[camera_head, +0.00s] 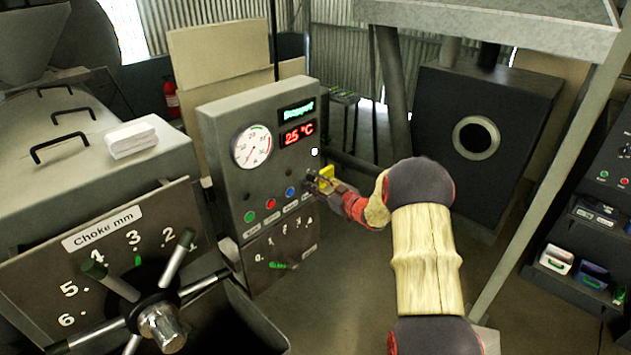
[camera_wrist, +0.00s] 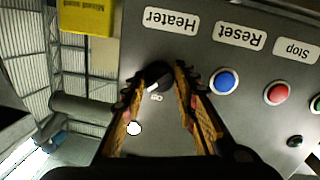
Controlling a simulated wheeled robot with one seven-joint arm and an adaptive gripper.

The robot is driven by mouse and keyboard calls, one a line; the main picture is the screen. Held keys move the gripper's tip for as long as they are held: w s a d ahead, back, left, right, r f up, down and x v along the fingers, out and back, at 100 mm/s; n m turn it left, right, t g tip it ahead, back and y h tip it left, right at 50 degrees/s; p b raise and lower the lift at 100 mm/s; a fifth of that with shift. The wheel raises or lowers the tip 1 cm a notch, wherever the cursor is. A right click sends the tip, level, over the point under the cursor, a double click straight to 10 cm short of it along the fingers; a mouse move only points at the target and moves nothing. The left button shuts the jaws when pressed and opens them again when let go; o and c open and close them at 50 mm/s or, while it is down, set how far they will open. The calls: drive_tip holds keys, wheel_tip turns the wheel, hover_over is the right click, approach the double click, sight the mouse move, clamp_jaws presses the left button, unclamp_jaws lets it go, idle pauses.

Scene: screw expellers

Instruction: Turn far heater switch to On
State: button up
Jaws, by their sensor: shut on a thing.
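The heater switch (camera_wrist: 157,74) is a small black round knob beside the upside-down "Heater" label in the wrist view. My gripper (camera_wrist: 165,72) has its two fingers on either side of the knob and is shut on it. A small "On" style mark shows just below the knob, partly too small to read. In the head view my gripper (camera_head: 318,182) is at the right edge of the grey control panel (camera_head: 222,130), low on its front. It hides the switch there.
The panel has a round gauge (camera_head: 252,147), a red "25 °C" display (camera_head: 298,134) and a blue button (camera_wrist: 227,81) beside the gripper. A choke handwheel (camera_head: 160,322) stands at the front left. A dark furnace box (camera_head: 520,110) and grey post (camera_head: 545,170) stand right of my arm.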

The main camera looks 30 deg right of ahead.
drive_tip(key=shift+m+p, duration=0.9)
drive_tip(key=shift+m, duration=0.5)
drive_tip(key=shift+f, duration=0.1)
drive_tip(key=o, duration=1.1)
drive_tip(key=shift+o, duration=0.2)
drive_tip(key=v, duration=1.2)
drive_tip(key=shift+d, duration=0.2)
drive_tip(key=shift+w, duration=0.1)
